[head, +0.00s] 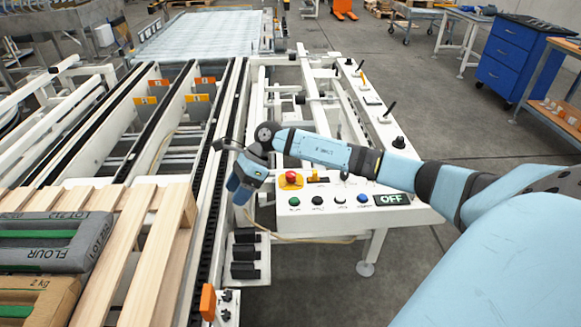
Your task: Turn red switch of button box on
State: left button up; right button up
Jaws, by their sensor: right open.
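The white button box (330,213) stands right of the conveyor. A round red knob (291,177) sits on a yellow base at its upper left. Green, black, white and blue buttons line its front edge, beside a dark display (394,199) reading OFF. My right arm crosses above the box from the right and hides part of its back. My right gripper (239,187) points down, left of the red knob and apart from it in the picture. It is open, with nothing visible between its fingers. My left gripper is out of view.
A wooden pallet (160,240) with flour bags (45,242) lies at the lower left. An orange piece (208,302) stands beside a small control unit at the bottom. Conveyor rails run along the left. Grey floor (320,285) is clear in front of the box.

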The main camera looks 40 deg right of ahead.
jog(key=w+d+r+n+h+b, duration=0.25)
jog(key=d+h, duration=0.25)
jog(key=d, duration=0.8)
jog(key=h+b, duration=0.1)
jog(key=h, duration=0.2)
send_near(291, 173)
jog(key=shift+m+g, duration=0.35)
jog(key=shift+g, duration=0.05)
jog(key=f, duration=0.3)
jog(key=f+b, duration=0.1)
jog(key=f, duration=0.5)
jog(key=shift+w+a+f+b, duration=0.25)
jog(key=shift+w+f+b, duration=0.05)
jog(key=shift+f+b, duration=0.1)
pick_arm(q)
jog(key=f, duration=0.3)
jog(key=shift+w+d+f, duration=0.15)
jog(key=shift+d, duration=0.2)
pick_arm(e)
jog(key=c, duration=0.9)
jog(key=shift+r, duration=0.1)
